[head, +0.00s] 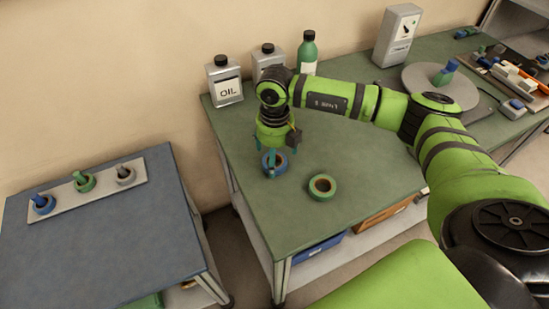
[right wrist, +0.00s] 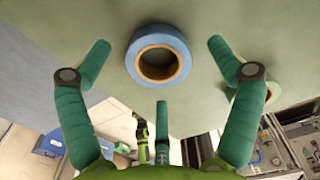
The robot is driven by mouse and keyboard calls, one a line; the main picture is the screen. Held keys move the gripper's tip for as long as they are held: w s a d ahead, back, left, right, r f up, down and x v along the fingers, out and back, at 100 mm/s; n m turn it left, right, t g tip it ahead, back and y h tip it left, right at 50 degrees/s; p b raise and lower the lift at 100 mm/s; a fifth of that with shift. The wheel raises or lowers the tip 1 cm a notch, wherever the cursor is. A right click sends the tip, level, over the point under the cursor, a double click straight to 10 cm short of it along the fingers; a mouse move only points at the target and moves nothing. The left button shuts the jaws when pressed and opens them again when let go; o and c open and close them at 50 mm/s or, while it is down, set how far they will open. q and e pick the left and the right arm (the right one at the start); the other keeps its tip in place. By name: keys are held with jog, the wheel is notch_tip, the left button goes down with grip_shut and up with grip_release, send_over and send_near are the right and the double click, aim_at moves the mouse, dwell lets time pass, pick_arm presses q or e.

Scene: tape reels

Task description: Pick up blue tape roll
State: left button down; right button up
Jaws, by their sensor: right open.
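The blue tape roll (head: 281,168) lies flat on the green table, partly hidden by my right gripper (head: 273,160). In the right wrist view the blue roll (right wrist: 158,34) shows whole, with its brown core facing the camera. My right gripper points down over it, its teal fingers spread open on either side of the roll. The fingers look apart from the roll, and nothing is held. How high the fingertips are above the table I cannot tell. My left gripper is not in view.
A green tape roll (head: 313,188) lies close by on the green table (head: 285,215). An oil can (head: 226,88) and a green bottle (head: 307,55) stand at the back. A blue table (head: 100,245) at left holds a rack (head: 62,200) with several rolls.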

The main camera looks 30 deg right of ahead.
jog(key=shift+f, duration=0.75)
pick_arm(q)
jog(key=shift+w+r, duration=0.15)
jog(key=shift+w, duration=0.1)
pick_arm(e)
jog(key=c, duration=1.2)
